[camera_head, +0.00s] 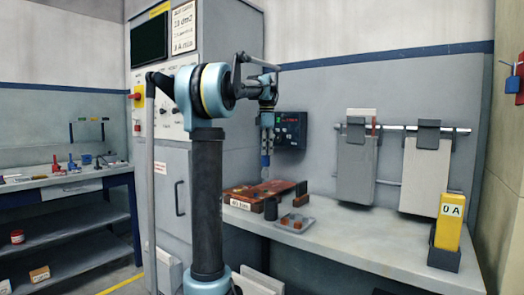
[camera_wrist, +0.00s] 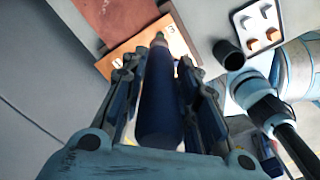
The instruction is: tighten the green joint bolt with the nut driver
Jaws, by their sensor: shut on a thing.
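My gripper (camera_head: 267,146) hangs above the bench, fingers down, shut on the blue-handled nut driver (camera_head: 265,161). In the wrist view the driver (camera_wrist: 160,98) stands between the fingers of my gripper (camera_wrist: 157,72), its grey tip pointing away over an orange-brown plate (camera_wrist: 124,55) marked with numbers. Whether the tip touches anything cannot be told. Copper-brown bars (camera_head: 246,193) lie on the bench below the driver.
A black cup (camera_head: 270,209) stands beside a grey tray (camera_head: 294,226) with orange and grey pieces. A yellow block marked 0A (camera_head: 451,218) sits in a dark holder at the right. Grey plates (camera_head: 356,172) hang from a rail behind. The bench (camera_head: 365,228) is clear at centre right.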

